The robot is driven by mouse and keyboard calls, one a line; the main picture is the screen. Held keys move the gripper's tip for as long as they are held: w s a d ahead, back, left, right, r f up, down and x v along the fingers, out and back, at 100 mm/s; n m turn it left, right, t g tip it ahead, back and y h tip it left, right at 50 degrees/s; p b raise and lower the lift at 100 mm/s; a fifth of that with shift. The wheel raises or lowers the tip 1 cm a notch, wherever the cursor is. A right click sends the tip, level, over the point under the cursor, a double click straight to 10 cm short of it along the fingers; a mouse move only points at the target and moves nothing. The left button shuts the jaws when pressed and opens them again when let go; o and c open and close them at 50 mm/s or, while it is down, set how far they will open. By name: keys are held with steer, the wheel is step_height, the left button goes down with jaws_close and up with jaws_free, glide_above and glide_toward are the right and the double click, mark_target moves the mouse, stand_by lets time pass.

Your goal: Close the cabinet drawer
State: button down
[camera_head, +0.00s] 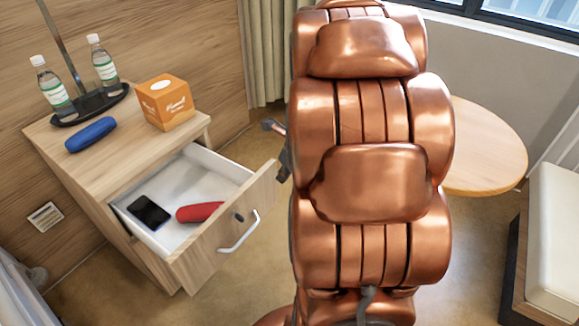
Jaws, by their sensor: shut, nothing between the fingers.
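The wooden bedside cabinet (140,262) stands at the left. Its top drawer (222,250) is pulled well out, with the white inside showing. The drawer front has a curved silver handle (243,235) and a small dark lock. A black phone (148,211) and a red case (199,212) lie in the drawer. My gripper (270,126) shows only in part, dark with a grey tip, at the left edge of my copper arm. It appears shut and empty, near the drawer front's far right end. Whether it touches the drawer cannot be told; the rest is hidden behind my arm.
On the cabinet top are a blue case (91,134), an orange box (165,102) and a black tray (90,106) with two bottles. A round wooden table (490,150) and a cushioned seat (555,240) stand at the right. The floor before the drawer is clear.

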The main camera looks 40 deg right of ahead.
mark_target(269, 172)
steer(key=shift+w+a+f+b, duration=0.15)
steer(key=shift+w+a+f, duration=0.1)
steer(key=shift+w, duration=0.5)
steer(key=shift+w+a+f+b, duration=0.1)
steer(key=shift+w+f, duration=0.2)
steer(key=shift+w, duration=0.45)
steer(key=shift+w+a+f+b, duration=0.15)
steer(key=shift+w+a+f, duration=0.1)
steer(key=shift+w, duration=0.5)
steer(key=shift+w+r, duration=0.1)
